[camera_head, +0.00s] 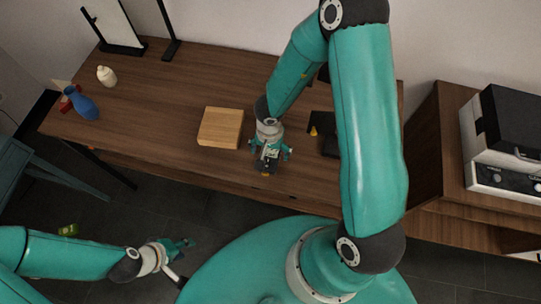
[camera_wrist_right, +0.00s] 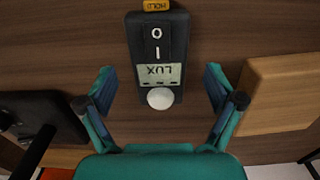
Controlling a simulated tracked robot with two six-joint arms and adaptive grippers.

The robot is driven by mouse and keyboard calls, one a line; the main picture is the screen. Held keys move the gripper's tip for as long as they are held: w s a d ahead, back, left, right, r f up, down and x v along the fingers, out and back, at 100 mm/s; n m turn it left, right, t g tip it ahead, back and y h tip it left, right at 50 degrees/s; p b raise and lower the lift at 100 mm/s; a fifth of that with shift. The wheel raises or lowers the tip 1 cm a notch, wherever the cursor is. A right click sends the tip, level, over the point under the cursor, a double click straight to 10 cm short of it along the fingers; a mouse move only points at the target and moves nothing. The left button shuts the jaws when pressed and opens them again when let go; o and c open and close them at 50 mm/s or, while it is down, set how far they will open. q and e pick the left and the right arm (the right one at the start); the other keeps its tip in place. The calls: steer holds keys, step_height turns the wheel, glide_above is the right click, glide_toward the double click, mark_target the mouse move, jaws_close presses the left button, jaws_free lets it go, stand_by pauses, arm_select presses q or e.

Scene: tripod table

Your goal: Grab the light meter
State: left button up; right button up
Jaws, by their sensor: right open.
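The light meter is a dark handheld device with a LUX display, a round white sensor and an orange HOLD label. It lies between the fingers in the right wrist view (camera_wrist_right: 147,79). In the head view its dark end (camera_head: 264,167) shows under my right gripper (camera_head: 268,158) near the table's front edge. My right gripper, also in the wrist view (camera_wrist_right: 162,95), is open, with a finger on each side of the meter and gaps on both sides. My left gripper (camera_head: 181,258) is low, in front of the table and away from the meter; its jaw opening is unclear.
A light wooden block (camera_head: 220,127) lies left of my right gripper on the brown table (camera_head: 160,115). Dark items (camera_head: 325,124) and a small yellow object (camera_head: 314,131) are on the right. A blue vase (camera_head: 84,104) and a cream bottle (camera_head: 106,76) stand far left.

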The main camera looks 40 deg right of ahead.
step_height(320, 180, down, 2)
steer(key=shift+b, duration=0.3)
steer(key=shift+c, duration=0.2)
steer(key=c, duration=1.3)
steer(key=shift+r, duration=0.1)
